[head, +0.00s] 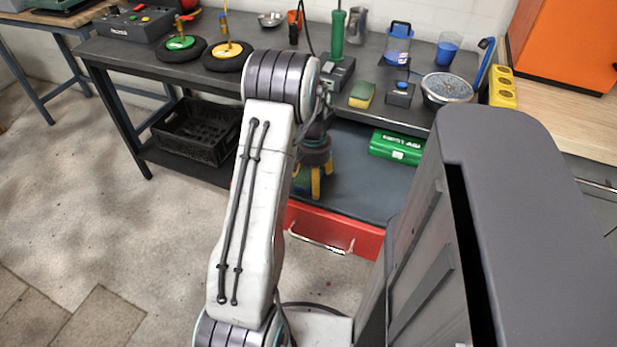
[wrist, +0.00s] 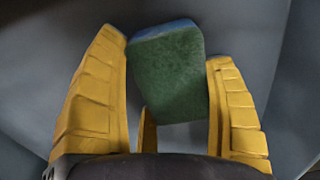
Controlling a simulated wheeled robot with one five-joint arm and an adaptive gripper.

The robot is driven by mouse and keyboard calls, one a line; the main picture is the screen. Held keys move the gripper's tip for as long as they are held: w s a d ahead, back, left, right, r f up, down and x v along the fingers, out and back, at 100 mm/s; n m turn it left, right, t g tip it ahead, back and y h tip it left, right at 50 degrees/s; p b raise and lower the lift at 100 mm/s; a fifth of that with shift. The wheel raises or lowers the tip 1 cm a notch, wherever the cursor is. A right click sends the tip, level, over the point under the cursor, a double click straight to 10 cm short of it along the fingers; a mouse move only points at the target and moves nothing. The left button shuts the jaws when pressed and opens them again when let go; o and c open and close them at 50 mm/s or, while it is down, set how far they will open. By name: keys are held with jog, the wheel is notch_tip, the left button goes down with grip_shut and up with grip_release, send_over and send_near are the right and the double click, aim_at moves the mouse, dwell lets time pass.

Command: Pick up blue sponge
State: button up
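The blue sponge (wrist: 170,70) has a dark green face turned to the wrist camera and a blue edge at its far end. It lies slightly tilted between the yellow fingers of my gripper (wrist: 166,48). The fingers are apart, close against both sides of the sponge, with a narrow gap low on the left. I cannot tell whether they press on it. In the head view my gripper (head: 312,184) points down over the grey-blue lower surface of the bench, and a bit of blue and green shows between its fingers.
A green first aid box (head: 397,147) lies right of my gripper. A red drawer (head: 334,230) is in front and below. On the bench top stand a green-yellow sponge (head: 361,95), a small box with a blue button (head: 400,93) and a bowl (head: 447,88). A black crate (head: 198,130) is at left.

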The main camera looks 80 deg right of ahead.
jog(key=shift+c, duration=0.8)
jog(key=shift+r, duration=0.1)
jog(key=shift+r, duration=0.45)
notch_tip(320, 180, up, 3)
jog(key=shift+r+p, duration=0.2)
jog(key=shift+p, duration=0.25)
jog(key=s+r, duration=0.2)
jog(key=s, duration=0.2)
jog(key=s+r+p, duration=0.1)
jog(key=s+r, duration=0.1)
jog(key=s, duration=0.1)
jog(key=s+r, duration=0.2)
jog(key=s, duration=0.2)
jog(key=shift+s+d+r+p, duration=0.25)
jog(key=shift+s+p, duration=0.05)
jog(key=shift+p, duration=0.05)
jog(key=shift+o, duration=0.3)
jog(key=c, duration=0.4)
